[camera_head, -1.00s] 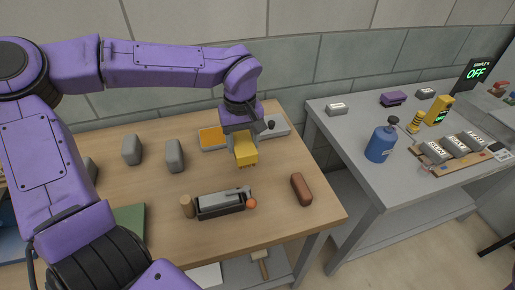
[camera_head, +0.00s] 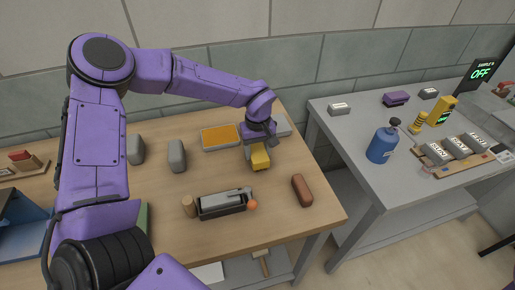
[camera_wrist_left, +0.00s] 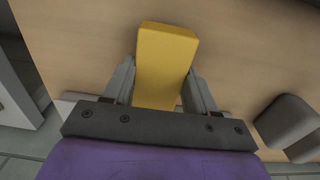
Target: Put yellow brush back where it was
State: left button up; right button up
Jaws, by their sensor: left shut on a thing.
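The yellow brush (camera_head: 260,157) is in my left gripper (camera_head: 258,147), above the back right part of the wooden table. In the left wrist view the yellow brush (camera_wrist_left: 165,60) sits between the two grey fingers of the left gripper (camera_wrist_left: 162,85), which are shut on its sides. Whether its underside touches the table is hard to tell. My right gripper is not in view.
An orange-filled tray (camera_head: 221,137) lies behind and left of the brush. Grey blocks (camera_head: 177,156), a dark open box with a tool (camera_head: 222,205), a wooden cylinder (camera_head: 189,206) and a brown brick (camera_head: 301,190) stand around. A grey side table (camera_head: 350,165) is at right.

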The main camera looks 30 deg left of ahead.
aim_at(258, 151)
pick_arm(q)
jog(key=o, duration=1)
notch_tip(258, 151, up, 12)
jog(key=shift+r+b, duration=0.2)
jog(key=shift+b, duration=0.2)
